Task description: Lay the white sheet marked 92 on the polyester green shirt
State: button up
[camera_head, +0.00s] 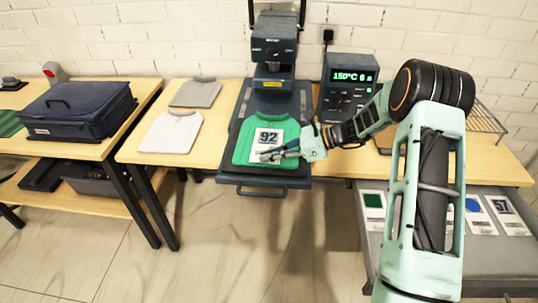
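The green shirt (242,154) lies flat on the press's lower plate (236,126). The white sheet marked 92 (268,137) is over the middle of the shirt, its number upright and readable. My gripper (265,157) is at the lower edge of the sheet, coming in from the right, with its fingers pointing left. The fingers cover part of the sheet's lower edge. I cannot tell whether they are shut on the sheet or apart, nor whether the sheet touches the shirt everywhere.
The press head (274,50) stands behind the plate. A control box (346,87) reading 150°C 6 s stands to its right. A white shirt (171,132) and a grey shirt (196,93) lie on the table to the left. A grey drawer (486,258) at lower right holds several sheets.

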jog(key=o, duration=0.5)
